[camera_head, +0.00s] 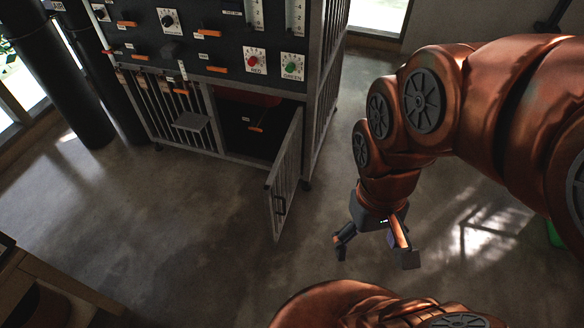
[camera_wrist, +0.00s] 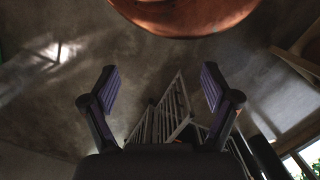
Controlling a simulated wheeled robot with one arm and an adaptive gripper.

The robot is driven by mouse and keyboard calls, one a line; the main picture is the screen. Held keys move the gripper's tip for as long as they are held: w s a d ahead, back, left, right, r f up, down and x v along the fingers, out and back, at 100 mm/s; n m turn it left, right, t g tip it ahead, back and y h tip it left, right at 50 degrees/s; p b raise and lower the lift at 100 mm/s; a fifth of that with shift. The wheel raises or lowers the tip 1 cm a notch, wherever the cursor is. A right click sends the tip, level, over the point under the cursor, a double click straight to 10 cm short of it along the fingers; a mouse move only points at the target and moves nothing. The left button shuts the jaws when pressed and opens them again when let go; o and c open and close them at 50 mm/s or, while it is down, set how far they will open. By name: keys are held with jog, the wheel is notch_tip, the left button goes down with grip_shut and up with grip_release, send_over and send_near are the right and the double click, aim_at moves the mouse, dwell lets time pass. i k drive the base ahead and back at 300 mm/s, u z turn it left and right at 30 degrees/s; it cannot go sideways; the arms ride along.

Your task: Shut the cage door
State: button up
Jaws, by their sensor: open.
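The cage door (camera_head: 286,178) is a grey barred panel. It stands swung outward from the right side of the opening in the lower part of the cage (camera_head: 312,130), with its free edge toward the camera. A dark handle shows near its free edge. The dark inside of the cage is visible through the opening. My gripper (camera_head: 376,252) is open and empty, to the right of the door and apart from it. In the wrist view, my gripper (camera_wrist: 160,92) has its two fingers spread wide, and grey bars of the cage door (camera_wrist: 170,112) show beyond and between them.
Above the opening is a black panel (camera_head: 225,50) with knobs, gauges and orange handles. Black columns (camera_head: 62,75) stand at the left. A wooden piece of furniture (camera_head: 45,290) is at the lower left. The concrete floor (camera_head: 190,245) in front of the cage is clear.

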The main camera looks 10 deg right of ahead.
aim_at(292, 144)
jog(key=u, duration=0.45)
jog(key=k, duration=1.2)
jog(key=u, duration=1.2)
jog(key=i, duration=1.25)
jog(key=z, duration=1.1)
jog(key=i, duration=0.25)
jog(key=z, duration=0.2)
